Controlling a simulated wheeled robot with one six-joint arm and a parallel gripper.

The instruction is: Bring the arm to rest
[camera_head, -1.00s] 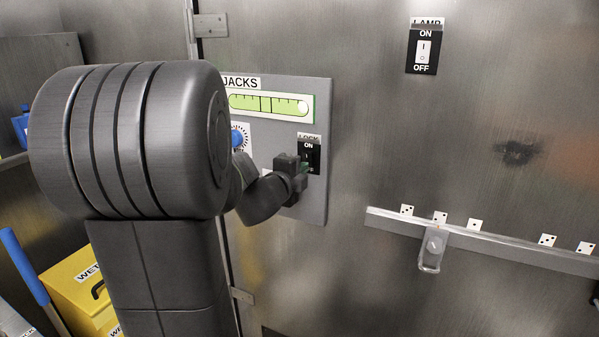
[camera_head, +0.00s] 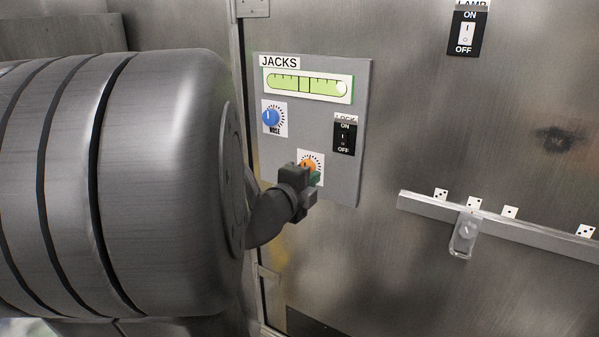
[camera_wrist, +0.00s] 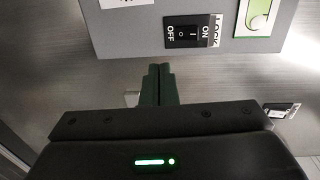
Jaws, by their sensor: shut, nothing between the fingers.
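My gripper (camera_head: 314,180) is in front of the lower part of the grey JACKS panel (camera_head: 348,185), just below the orange knob (camera_head: 309,164), which it partly covers. I cannot tell whether it touches the panel. In the wrist view its two dark green fingers (camera_wrist: 160,72) are together with nothing between them. The black LOCK switch (camera_head: 344,138) is up and right of the gripper; it also shows beyond the fingertips in the wrist view (camera_wrist: 187,34). My arm's large grey link fills the left of the head view.
The panel also bears a green bubble level (camera_head: 307,86) and a blue NOSE knob (camera_head: 271,118). A LAMP switch (camera_head: 467,33) is on the metal wall at upper right. A metal rail (camera_head: 545,234) with a latch (camera_head: 464,240) and small dice-marked tags juts out at right.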

